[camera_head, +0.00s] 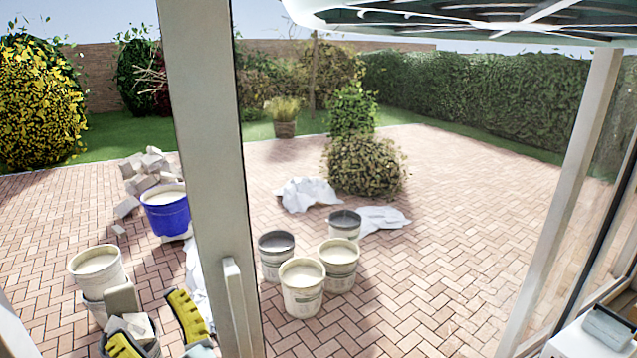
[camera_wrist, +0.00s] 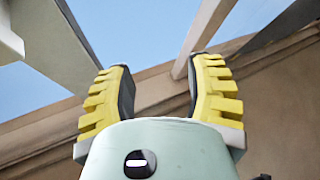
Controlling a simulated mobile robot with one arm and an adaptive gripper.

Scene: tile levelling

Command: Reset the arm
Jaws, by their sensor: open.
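My gripper (camera_wrist: 160,64) fills the lower middle of the wrist view. Its two yellow ribbed fingers stand wide apart, with dark inner pads, and nothing shows between them. Behind them are a brown wall, pale beams and blue sky. In the head view my gripper (camera_head: 149,317) is at the lower left, its yellow fingers apart in front of the paving and buckets. Part of it is cut off by the bottom edge.
A pale door frame post (camera_head: 212,150) with a handle stands close to the right of my gripper. Outside, a blue bucket (camera_head: 166,213), a cream bucket (camera_head: 302,290) and other buckets stand on brick paving (camera_head: 440,230). A white surface (camera_head: 572,345) shows at lower right.

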